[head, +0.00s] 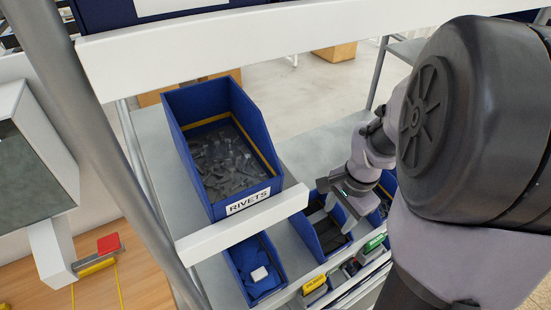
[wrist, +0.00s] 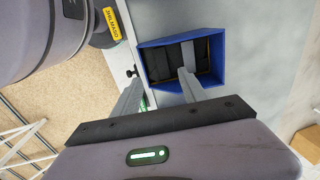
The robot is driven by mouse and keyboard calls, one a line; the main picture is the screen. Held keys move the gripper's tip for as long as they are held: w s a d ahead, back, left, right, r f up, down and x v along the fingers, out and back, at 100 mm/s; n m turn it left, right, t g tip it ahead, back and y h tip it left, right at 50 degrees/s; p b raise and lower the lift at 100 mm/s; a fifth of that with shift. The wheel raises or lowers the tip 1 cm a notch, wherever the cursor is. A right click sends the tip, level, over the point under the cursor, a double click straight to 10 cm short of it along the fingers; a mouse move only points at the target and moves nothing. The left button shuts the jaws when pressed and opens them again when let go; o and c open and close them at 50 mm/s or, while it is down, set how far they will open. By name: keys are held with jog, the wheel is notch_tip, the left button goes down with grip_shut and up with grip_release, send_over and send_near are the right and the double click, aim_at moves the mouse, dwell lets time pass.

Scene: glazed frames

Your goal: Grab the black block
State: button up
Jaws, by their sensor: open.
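Black blocks (wrist: 160,62) lie side by side inside a blue bin (wrist: 142,62) in the wrist view. In the head view they show as dark shapes (head: 322,226) in a blue bin (head: 303,232) on the lower shelf. My gripper (wrist: 163,76) is open and empty, its two fingers pointing toward this bin. One finger overlaps the blocks in the picture and hides part of them; the other shows over the bin's near left edge. In the head view my gripper (head: 346,200) is above the bin's right part. I cannot tell the exact height.
A large blue bin labelled RIVETS (head: 232,150) stands on the shelf above, left of my gripper. A white shelf rail (head: 245,223) runs close by. More small bins line the lower right.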

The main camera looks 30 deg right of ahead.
jog(key=b, duration=0.2)
send_over(328, 236)
jog(key=s, duration=0.1)
jog(key=f, duration=0.7)
jog(key=shift+a+f, duration=0.15)
jog(key=shift+a, duration=0.15)
jog(key=f, duration=0.1)
jog(key=f+b, duration=0.1)
jog(key=f, duration=0.1)
jog(key=w+f, duration=0.1)
jog(key=f, duration=0.1)
jog(key=shift+d, duration=0.25)
jog(key=shift+s+r, duration=0.1)
jog(key=shift+r, duration=0.1)
grip_shut()
